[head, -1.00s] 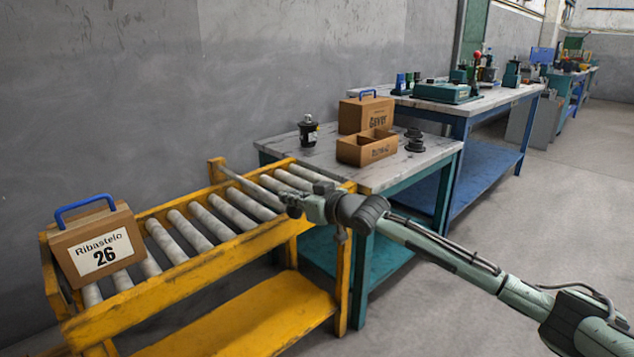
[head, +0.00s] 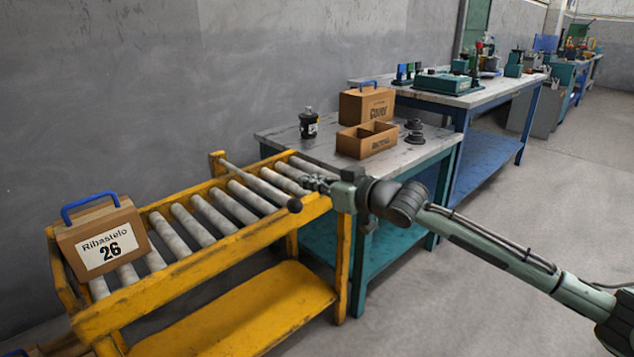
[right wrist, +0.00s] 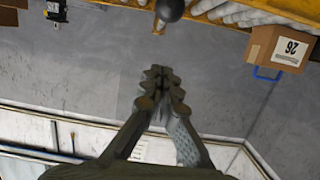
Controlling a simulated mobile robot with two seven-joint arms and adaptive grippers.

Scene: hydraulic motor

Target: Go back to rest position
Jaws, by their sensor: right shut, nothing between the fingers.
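My right gripper (head: 318,183) is shut and empty, over the right end of the yellow roller conveyor (head: 240,245). It is beside, and looks apart from, the dark ball knob (head: 294,205) on a long rod that lies across the rollers. In the right wrist view the closed fingers (right wrist: 161,88) have nothing between them, and the ball knob (right wrist: 170,8) shows at the top edge. My right arm reaches in from the lower right. My left gripper is not in view.
A cardboard box with a blue handle, labelled 26 (head: 102,243), sits on the conveyor's left end. A teal-legged table (head: 275,140) holds a black motor part (head: 308,123), two brown boxes and dark round parts. A blue workbench (head: 480,97) stands behind. The floor at right is clear.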

